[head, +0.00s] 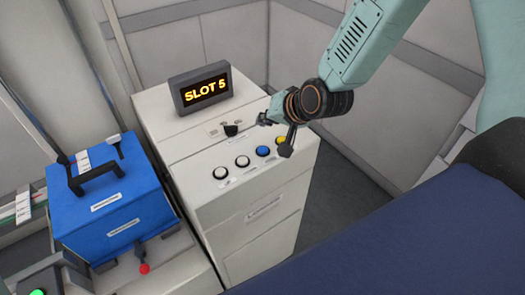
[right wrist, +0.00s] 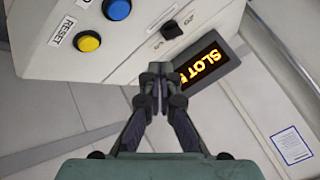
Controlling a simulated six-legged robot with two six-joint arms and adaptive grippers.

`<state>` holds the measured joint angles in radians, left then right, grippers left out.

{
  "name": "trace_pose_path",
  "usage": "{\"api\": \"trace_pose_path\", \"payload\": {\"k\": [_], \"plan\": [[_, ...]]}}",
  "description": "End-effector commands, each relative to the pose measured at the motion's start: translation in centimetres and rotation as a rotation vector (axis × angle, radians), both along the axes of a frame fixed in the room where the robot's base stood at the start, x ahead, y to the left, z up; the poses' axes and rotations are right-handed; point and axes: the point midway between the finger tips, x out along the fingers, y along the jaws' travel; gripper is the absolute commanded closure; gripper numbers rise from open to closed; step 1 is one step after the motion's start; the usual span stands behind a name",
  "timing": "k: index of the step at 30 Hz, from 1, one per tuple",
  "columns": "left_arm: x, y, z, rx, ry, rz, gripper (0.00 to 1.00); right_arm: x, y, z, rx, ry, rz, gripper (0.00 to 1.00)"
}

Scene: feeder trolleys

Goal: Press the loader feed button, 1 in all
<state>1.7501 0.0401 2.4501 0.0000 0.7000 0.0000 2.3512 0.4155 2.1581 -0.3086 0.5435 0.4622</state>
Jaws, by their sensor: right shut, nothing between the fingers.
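The white cabinet (head: 245,195) carries a row of round push buttons: two pale ones (head: 221,172) (head: 242,161), a blue one (head: 263,151) and a yellow one (head: 281,140). Their labels are too small to read in the head view. In the right wrist view the yellow button (right wrist: 87,41) is labelled RESET and the blue button (right wrist: 117,9) is beside it, its label cut off. My right gripper (head: 264,119) is shut and empty, above the cabinet top behind the blue and yellow buttons. Its closed fingers (right wrist: 156,76) show in the right wrist view.
A lit display reading SLOT 5 (head: 206,87) stands at the back of the cabinet. A dark knob (head: 231,130) is in front of it, close to my right gripper. Walls enclose the back.

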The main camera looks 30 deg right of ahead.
Motion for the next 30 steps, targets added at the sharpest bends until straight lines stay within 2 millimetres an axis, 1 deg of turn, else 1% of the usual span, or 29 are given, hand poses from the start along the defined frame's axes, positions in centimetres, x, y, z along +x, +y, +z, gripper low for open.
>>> {"api": "trace_pose_path", "payload": {"k": [1,3,16,20,30], "plan": [[0.0,0.0,-1.0,0.000,0.000,0.000,0.60,0.0,0.0,-1.2,0.000,0.002,-0.001,1.00],[0.0,0.0,-1.7,0.000,0.000,0.000,0.60,0.0,0.0,-2.1,0.000,0.002,-0.001,1.00],[0.0,0.0,-5.7,0.000,0.000,0.000,0.60,0.0,0.0,-6.6,0.001,0.000,-0.001,1.00],[0.0,0.0,-6.1,0.000,0.000,0.000,0.60,0.0,0.0,-7.2,0.000,-0.001,-0.001,1.00],[0.0,0.0,-6.0,0.000,0.000,0.000,0.60,0.0,0.0,-7.0,0.000,-0.001,-0.001,1.00]]}}
